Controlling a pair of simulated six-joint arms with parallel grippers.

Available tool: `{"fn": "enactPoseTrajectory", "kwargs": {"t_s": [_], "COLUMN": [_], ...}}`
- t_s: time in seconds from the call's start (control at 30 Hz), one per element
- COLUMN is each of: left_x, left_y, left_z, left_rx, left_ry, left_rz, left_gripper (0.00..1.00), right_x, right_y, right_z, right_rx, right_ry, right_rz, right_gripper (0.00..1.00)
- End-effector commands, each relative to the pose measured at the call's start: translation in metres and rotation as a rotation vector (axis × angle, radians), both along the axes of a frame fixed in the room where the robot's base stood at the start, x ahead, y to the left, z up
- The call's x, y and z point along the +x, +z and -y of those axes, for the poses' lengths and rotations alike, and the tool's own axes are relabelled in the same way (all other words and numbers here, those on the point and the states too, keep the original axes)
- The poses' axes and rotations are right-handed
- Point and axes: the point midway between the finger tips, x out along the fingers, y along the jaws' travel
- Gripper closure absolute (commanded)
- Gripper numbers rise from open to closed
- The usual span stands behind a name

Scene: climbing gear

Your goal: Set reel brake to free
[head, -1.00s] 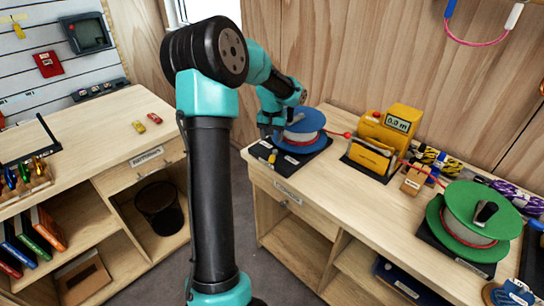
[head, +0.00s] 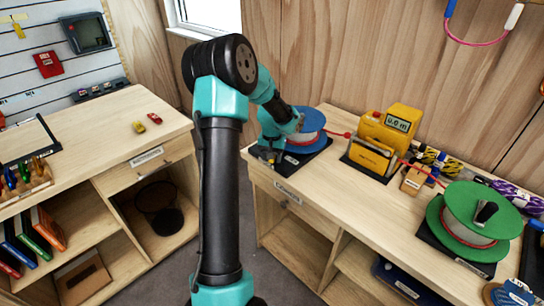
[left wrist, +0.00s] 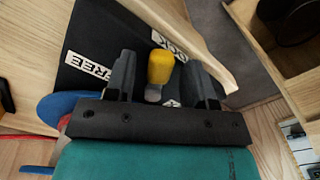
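The blue reel (head: 308,122) stands on a black base plate (head: 318,152) at the left end of the right bench. In the left wrist view the brake lever has a yellow knob (left wrist: 160,66) on a grey stem. The knob is close to the LOCK label (left wrist: 170,46), which is partly hidden. The FREE label (left wrist: 89,65) lies to the left on the black plate (left wrist: 105,35). My left gripper (left wrist: 164,78) is open, with one finger on each side of the lever and gaps visible. In the head view my left gripper (head: 268,152) is at the reel's left side. My right gripper is not in view.
A yellow meter (head: 385,130) and a green reel (head: 474,215) stand to the right on the bench. A red line runs from the blue reel to the meter. A wooden edge (left wrist: 190,35) passes close to the lever. Another bench (head: 95,150) stands at left.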

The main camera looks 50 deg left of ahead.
Motion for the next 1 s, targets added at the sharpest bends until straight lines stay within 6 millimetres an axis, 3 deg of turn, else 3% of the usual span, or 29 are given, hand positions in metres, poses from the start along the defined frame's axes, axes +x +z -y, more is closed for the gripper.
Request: {"fn": "enactPoseTrajectory", "kwargs": {"t_s": [0.5,0.73,1.0], "left_x": [0.0001,0.0019,0.0086], "left_y": [0.0004,0.0004,0.0003], "left_z": [-0.0001,0.002,0.0082], "left_rx": [0.0,0.0,0.0], "left_ry": [0.0,0.048,0.222], "left_rz": [0.0,0.0,0.0], "left_gripper": [0.98,0.98,0.98], "right_x": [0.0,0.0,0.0], "right_y": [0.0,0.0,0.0], "right_z": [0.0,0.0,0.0], "right_rx": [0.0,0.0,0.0], "right_ry": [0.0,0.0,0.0], "right_rz": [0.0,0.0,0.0], "right_gripper": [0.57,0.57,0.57]}}
